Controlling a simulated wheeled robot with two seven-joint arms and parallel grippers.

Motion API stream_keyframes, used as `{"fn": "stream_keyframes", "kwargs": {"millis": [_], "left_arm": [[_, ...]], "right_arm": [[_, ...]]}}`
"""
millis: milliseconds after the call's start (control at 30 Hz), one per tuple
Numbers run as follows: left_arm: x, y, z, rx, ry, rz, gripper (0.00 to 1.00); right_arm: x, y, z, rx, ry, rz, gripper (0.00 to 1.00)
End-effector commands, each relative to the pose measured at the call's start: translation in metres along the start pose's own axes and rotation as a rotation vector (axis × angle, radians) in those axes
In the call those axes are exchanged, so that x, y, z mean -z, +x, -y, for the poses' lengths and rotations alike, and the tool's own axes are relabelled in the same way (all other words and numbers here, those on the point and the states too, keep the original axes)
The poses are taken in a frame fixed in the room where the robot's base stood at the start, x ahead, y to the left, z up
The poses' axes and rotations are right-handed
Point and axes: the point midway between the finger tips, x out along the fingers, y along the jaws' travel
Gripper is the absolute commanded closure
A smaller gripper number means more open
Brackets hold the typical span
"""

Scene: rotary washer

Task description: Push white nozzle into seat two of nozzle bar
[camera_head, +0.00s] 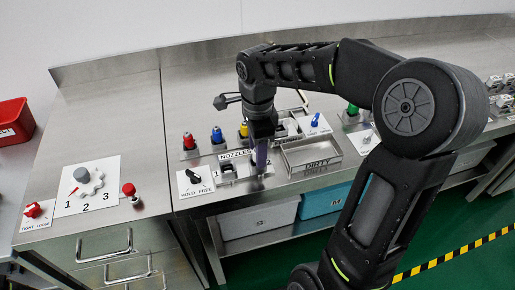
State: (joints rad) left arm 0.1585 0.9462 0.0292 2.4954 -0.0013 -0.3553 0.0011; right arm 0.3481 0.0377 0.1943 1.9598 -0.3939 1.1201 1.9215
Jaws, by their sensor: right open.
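My forearm and gripper hide part of the bar, and I cannot make out the white nozzle or the seat numbers clearly. My left gripper is not in view.
A HOLD FREE panel with a black lever (195,181) is just left of the bar. The table behind the bottles is clear.

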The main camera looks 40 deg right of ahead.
Motion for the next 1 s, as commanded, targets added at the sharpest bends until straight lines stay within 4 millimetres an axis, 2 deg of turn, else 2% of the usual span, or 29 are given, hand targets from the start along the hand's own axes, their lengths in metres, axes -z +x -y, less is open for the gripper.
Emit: {"fn": "stream_keyframes", "kwargs": {"millis": [167,267,633,767,1000], "left_arm": [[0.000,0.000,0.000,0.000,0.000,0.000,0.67],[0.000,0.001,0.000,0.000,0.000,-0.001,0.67],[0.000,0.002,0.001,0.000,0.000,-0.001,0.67],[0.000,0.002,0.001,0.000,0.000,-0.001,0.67],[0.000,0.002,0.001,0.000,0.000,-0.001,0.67]], "right_arm": [[0.000,-0.005,0.001,0.002,0.000,0.000,0.52],[0.000,-0.015,0.001,0.003,-0.001,0.000,0.52],[0.000,-0.071,0.001,0.003,0.000,0.001,0.52],[0.000,-0.078,0.000,0.001,0.000,0.000,0.52],[0.000,-0.078,0.000,0.000,0.000,0.000,0.52]]}}
